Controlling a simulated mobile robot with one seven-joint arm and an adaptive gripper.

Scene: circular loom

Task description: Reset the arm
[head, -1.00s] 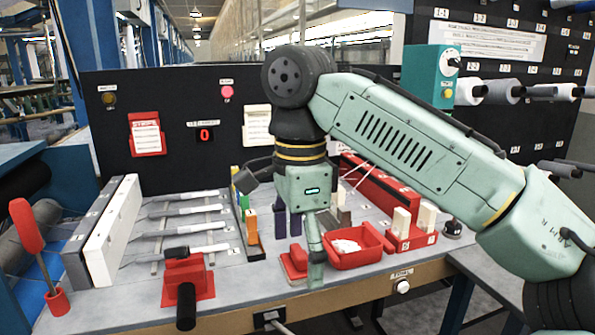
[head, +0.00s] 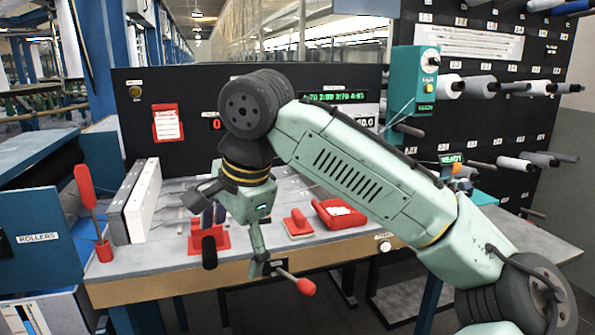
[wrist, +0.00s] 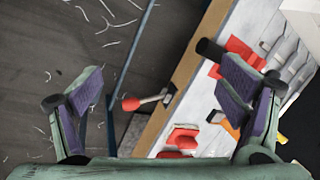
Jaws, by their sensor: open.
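My gripper (head: 238,232) hangs from the bent arm over the front part of the bench in the head view. In the wrist view my gripper (wrist: 165,85) has its two purple-padded fingers spread wide with nothing between them. Below the fingers, the wrist view shows the bench's wooden front edge (wrist: 182,77), a red-knobbed lever (wrist: 130,104) and dark floor strewn with thread scraps. My forearm crosses the middle of the head view and hides part of the bench and back panel.
The bench (head: 150,268) carries a red fixture with a black handle (head: 209,250), a red block (head: 298,224) and a red tray (head: 324,218). The red-knobbed lever (head: 305,286) juts from its front. A teal box (head: 413,75) and spools (head: 480,86) stand at right.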

